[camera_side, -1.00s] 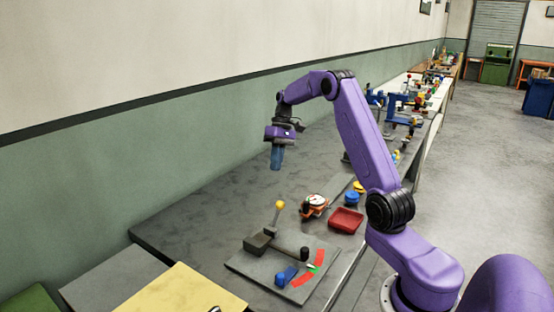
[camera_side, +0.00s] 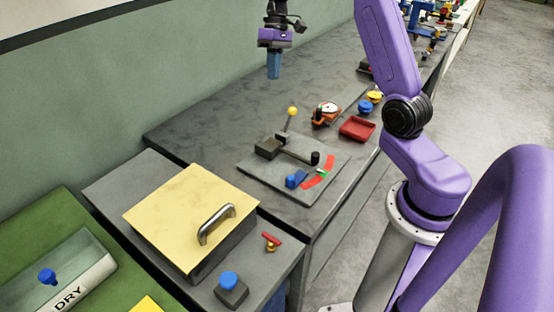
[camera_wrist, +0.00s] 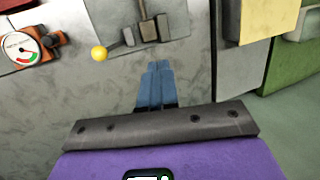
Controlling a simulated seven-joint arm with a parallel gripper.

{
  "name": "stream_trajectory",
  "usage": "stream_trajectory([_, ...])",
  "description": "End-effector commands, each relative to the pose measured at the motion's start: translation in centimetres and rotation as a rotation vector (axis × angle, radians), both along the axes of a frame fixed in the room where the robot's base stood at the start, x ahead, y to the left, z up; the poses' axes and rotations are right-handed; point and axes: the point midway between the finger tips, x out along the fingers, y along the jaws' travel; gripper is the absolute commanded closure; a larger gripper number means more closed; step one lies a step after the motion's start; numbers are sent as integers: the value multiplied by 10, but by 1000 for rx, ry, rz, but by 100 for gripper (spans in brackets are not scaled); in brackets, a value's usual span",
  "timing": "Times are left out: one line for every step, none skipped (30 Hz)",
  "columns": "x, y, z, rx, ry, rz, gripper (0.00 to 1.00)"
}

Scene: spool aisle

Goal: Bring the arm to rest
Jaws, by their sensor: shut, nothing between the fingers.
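My gripper (camera_side: 273,72) is shut and empty, with its blue fingers pointing down. It hangs in the air above the grey bench (camera_side: 215,118), behind the lever plate in the side view. In the wrist view my gripper (camera_wrist: 155,70) shows its two blue fingers together, with bare bench surface around them. The yellow knob also shows in the wrist view (camera_wrist: 99,53).
A gauge (camera_side: 325,112), a red tray (camera_side: 357,128) and blue and yellow knobs stand right of the lever. A yellow lid (camera_side: 170,215) with a metal handle lies on a nearer box. A green unit (camera_side: 25,235) marked DRY is at lower left.

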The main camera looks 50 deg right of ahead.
Motion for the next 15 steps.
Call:
stream_trajectory([-6,21,4,-15,-4,49,100])
stream_trajectory([-10,33,5,-24,-6,72,100])
stream_trajectory([-16,48,7,-36,-10,106,100])
stream_trajectory([-21,58,8,-45,-12,132,100])
stream_trajectory([-26,69,9,-54,-16,157,100])
stream_trajectory([-34,82,11,-65,-21,190,100])
stream_trajectory([-40,92,11,-72,-25,216,100])
stream_trajectory([-47,102,12,-81,-31,241,100])
stream_trajectory([-56,113,13,-92,-36,276,100])
stream_trajectory([-63,122,14,-99,-43,302,100])
stream_trajectory([-71,130,15,-106,-48,327,100])
stream_trajectory([-82,141,15,-115,-57,362,100])
stream_trajectory([-90,148,15,-122,-63,389,100])
stream_trajectory([-99,154,15,-128,-69,414,100])
stream_trajectory([-110,163,16,-136,-79,448,100])
